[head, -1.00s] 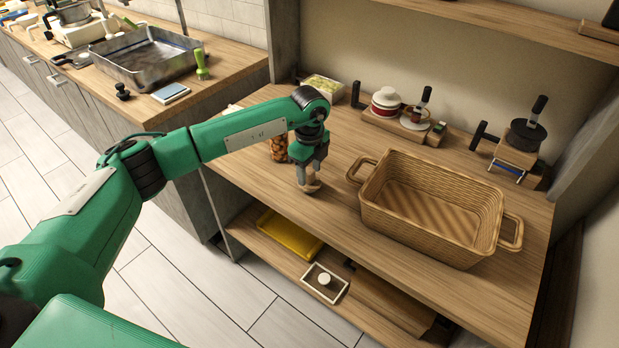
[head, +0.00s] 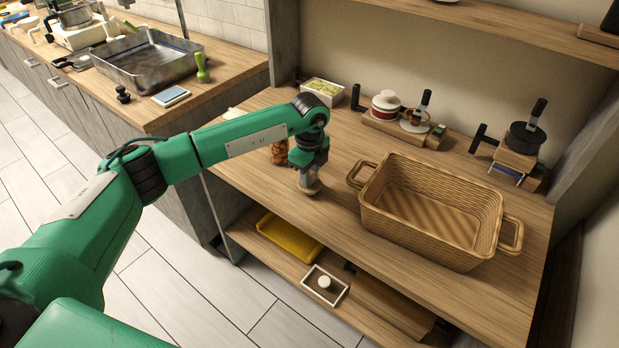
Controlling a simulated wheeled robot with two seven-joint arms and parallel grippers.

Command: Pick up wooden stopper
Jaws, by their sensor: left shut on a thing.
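My left gripper (head: 309,185) points down over the wooden table, left of the wicker basket. It is shut on the wooden stopper (head: 310,190), a small light-brown round piece at the fingertips. Most of the stopper is hidden by the fingers, and I cannot tell whether it touches the tabletop. My right gripper is not in view.
The wicker basket (head: 478,236) stands right of the gripper. A jar with brown contents (head: 279,152) stands close behind my left forearm. A container of green items (head: 322,92) and wooden stands with tools (head: 402,130) line the back. The front table edge (head: 290,210) is near.

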